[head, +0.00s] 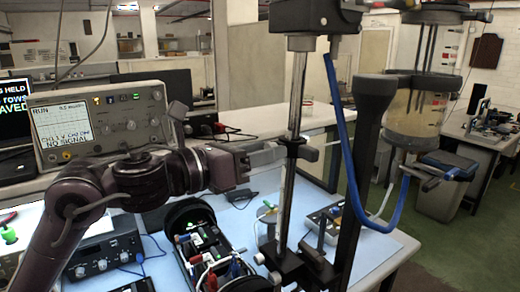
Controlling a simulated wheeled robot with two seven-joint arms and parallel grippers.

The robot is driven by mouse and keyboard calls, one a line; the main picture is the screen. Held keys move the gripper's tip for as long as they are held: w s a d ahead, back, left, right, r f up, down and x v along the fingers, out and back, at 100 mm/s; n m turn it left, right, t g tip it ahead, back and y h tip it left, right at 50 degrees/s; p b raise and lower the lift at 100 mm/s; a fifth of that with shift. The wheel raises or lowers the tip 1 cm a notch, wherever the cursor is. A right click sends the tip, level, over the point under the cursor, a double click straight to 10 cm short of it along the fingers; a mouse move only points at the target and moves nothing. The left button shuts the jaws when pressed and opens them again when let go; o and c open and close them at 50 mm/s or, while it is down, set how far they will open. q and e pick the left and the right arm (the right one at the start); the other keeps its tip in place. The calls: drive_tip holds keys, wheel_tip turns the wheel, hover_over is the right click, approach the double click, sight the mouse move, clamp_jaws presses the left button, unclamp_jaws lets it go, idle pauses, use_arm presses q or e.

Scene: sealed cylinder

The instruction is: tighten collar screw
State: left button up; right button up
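A tall metal rod (294,105) stands upright on the bench, with a dark block at its top. A small dark collar (293,142) sits partway up the rod, with a short grey piece sticking out on its right side. My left gripper (272,154) reaches in from the left, level with the collar. Its grey fingers end at or very near the collar's left side; I cannot tell whether they touch it or hold a screw. The clear cylinder (416,105) with dark end caps stands to the right. My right gripper is not in view.
A blue hose (351,190) loops between the rod and the cylinder. A dark upright post (359,170) stands just right of the rod. An oscilloscope (98,125) stands at the left. A black tray of cables (205,250) lies below my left gripper.

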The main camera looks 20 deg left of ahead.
use_arm(q)
drive_tip(key=c, duration=0.9)
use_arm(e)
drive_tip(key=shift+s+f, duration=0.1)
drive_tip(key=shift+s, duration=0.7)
